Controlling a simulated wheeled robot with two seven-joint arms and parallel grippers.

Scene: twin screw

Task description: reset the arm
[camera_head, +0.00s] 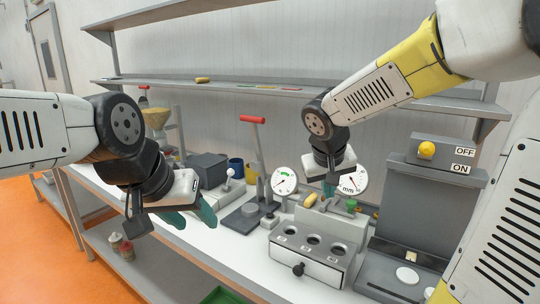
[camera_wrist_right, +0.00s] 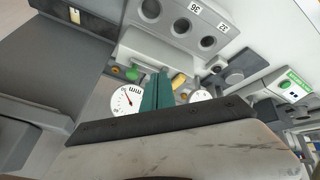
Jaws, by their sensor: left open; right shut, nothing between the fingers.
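My left gripper (camera_head: 190,216) is on the left in the head view, with teal fingers spread apart and empty. It hangs above the front part of the white workbench (camera_head: 235,255). My right gripper (camera_head: 329,188) is in the upper middle right, pointing down with its teal fingers together and nothing between them. It is above and behind the grey block with three round holes (camera_head: 312,248), near a dial marked mm (camera_head: 352,181). In the right wrist view its closed fingers (camera_wrist_right: 157,92) stand beside that dial (camera_wrist_right: 127,100).
A red-handled lever press (camera_head: 254,160) stands behind the middle, beside another dial (camera_head: 284,181). A grey ON/OFF machine (camera_head: 425,200) with a yellow knob (camera_head: 426,150) is at the right. A shelf (camera_head: 235,86) spans the wall behind. Orange floor (camera_head: 40,250) lies left.

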